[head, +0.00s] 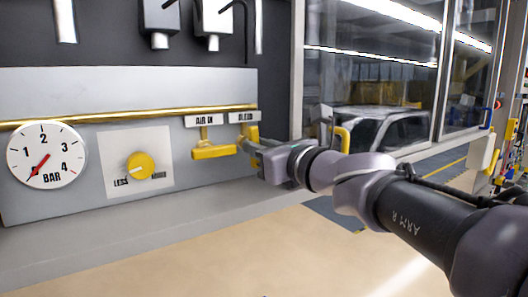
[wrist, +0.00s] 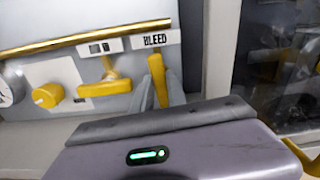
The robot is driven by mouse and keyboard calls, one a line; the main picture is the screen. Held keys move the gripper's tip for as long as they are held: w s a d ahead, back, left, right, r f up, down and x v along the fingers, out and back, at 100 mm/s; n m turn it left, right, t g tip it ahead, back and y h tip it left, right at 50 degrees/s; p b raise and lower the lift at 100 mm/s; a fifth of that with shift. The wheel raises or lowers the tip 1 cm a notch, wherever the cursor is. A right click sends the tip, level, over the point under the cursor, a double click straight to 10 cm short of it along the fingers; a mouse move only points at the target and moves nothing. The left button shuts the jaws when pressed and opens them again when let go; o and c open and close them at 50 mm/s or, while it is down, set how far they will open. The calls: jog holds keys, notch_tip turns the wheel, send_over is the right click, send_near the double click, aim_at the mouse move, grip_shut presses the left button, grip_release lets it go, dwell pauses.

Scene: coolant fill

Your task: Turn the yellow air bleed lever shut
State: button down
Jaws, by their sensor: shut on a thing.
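The yellow air bleed lever (head: 251,131) sits on the grey panel under the BLEED label (head: 244,117). In the wrist view the lever (wrist: 157,76) runs down from below its label, between my two grey fingers. My gripper (head: 247,147) is shut on this lever, and it also shows in the wrist view (wrist: 158,97). The lever's lower end is partly hidden by the fingers and gripper body. Just left, the yellow AIR IN lever (head: 214,152) has its handle lying sideways, close to my fingertips.
A yellow knob (head: 140,166) and a pressure gauge (head: 46,155), its needle pointing low left, are on the panel's left. A brass pipe (head: 130,113) runs above the levers. A glazed window (head: 375,90) stands right of the panel. The floor in front looks clear.

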jog(key=n+b, duration=0.2)
jog(key=b, duration=0.1)
jog(key=n+b, duration=0.1)
jog(key=n, duration=0.1)
jog(key=shift+f, duration=0.25)
jog(key=n+b, duration=0.4)
jog(key=shift+n, duration=0.4)
jog(key=n+b, duration=0.4)
jog(key=shift+r+n+b, duration=0.15)
jog(key=shift+n+b, duration=0.95)
jog(key=shift+n, duration=1)
jog(key=c, duration=1.3)
grip_release()
